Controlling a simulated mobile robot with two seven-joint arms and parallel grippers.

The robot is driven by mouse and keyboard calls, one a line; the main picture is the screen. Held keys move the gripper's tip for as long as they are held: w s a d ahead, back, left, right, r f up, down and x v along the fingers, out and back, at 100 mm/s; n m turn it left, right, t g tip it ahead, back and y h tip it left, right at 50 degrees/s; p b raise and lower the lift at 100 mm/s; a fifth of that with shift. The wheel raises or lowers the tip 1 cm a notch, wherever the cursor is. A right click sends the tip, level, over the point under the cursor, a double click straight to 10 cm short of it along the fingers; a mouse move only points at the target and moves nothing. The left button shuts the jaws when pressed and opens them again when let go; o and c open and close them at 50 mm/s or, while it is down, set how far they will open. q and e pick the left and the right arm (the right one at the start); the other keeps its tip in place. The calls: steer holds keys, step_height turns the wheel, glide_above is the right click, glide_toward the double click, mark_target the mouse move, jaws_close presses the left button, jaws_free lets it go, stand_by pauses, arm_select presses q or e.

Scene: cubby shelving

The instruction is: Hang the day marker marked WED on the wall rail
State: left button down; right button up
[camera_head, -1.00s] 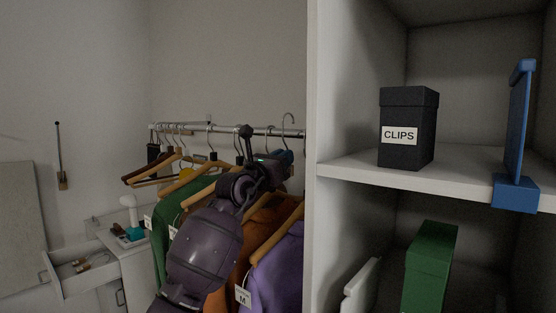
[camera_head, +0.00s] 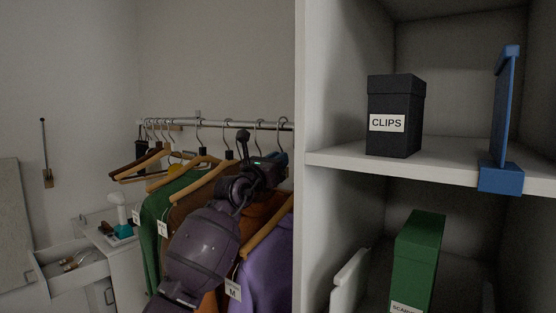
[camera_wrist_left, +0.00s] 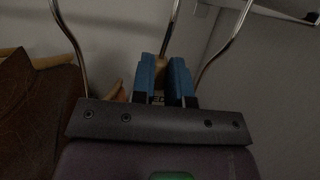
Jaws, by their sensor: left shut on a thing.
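The wall rail (camera_head: 215,123) runs across the back wall in the head view, with several hangers on it. My left gripper (camera_head: 278,158) is just below its right end. In the left wrist view the blue fingers of my left gripper (camera_wrist_left: 166,82) are shut on a small piece with a wooden top. My right gripper is not in view.
Hanging clothes, including a purple garment (camera_head: 265,260) and a green one (camera_head: 155,235), crowd below the rail. The cubby shelving (camera_head: 301,200) stands close on the right, with a black CLIPS box (camera_head: 395,140), a blue stand (camera_head: 501,180) and a green box (camera_head: 418,255).

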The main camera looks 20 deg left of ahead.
arm_select(q)
steer(key=c, duration=1)
jaws_free()
steer(key=shift+c, duration=0.2)
